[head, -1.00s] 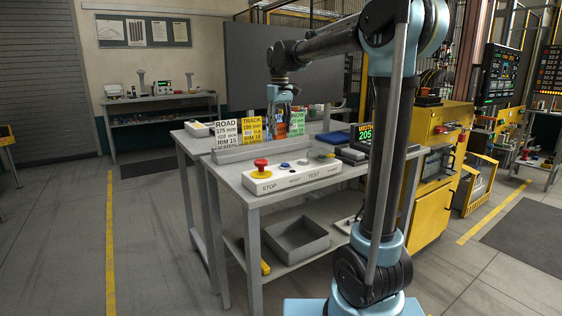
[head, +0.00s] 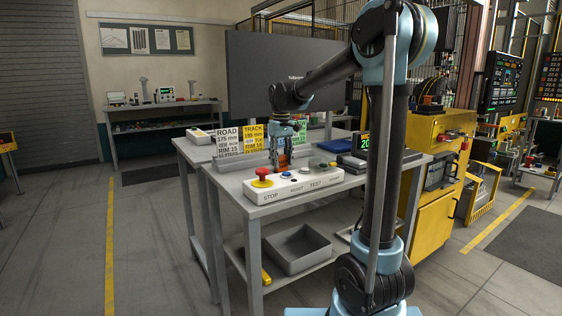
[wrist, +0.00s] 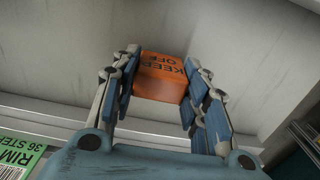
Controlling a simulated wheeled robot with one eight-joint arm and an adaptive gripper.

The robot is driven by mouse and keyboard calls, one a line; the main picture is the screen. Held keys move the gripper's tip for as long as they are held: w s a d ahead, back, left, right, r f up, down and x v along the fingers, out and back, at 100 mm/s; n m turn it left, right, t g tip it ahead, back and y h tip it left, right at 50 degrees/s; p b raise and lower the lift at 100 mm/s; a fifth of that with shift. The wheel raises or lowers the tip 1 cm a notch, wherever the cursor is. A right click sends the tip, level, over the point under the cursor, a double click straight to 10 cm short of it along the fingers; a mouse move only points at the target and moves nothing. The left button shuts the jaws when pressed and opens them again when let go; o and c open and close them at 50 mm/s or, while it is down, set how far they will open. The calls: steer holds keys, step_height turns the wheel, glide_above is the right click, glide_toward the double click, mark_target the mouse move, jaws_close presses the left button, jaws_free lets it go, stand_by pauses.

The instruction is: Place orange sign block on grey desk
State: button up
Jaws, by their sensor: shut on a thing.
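The orange sign block (wrist: 162,82), with "KEEP OFF" in dark letters, is between the two fingers of my gripper (wrist: 160,68) in the wrist view. My gripper is shut on it. In the head view my gripper (head: 283,160) is low over the grey desk (head: 228,176), just behind the white button panel and in front of the sign rack. The orange block shows there as a small patch between the fingers. I cannot tell whether its underside touches the desk top. The desk's pale surface fills the background of the wrist view.
The white button panel (head: 300,183), with a red stop button (head: 262,173), lies along the desk's front edge. White and yellow (head: 253,137) signs stand in the rack behind. A dark display (head: 362,145) stands at the right. A grey bin (head: 298,250) is on the lower shelf.

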mark_target(281, 156)
steer(key=o, duration=1)
steer(key=shift+f, duration=0.1)
step_height(281, 156, up, 12)
steer(key=shift+r, duration=0.1)
stand_by(0.4)
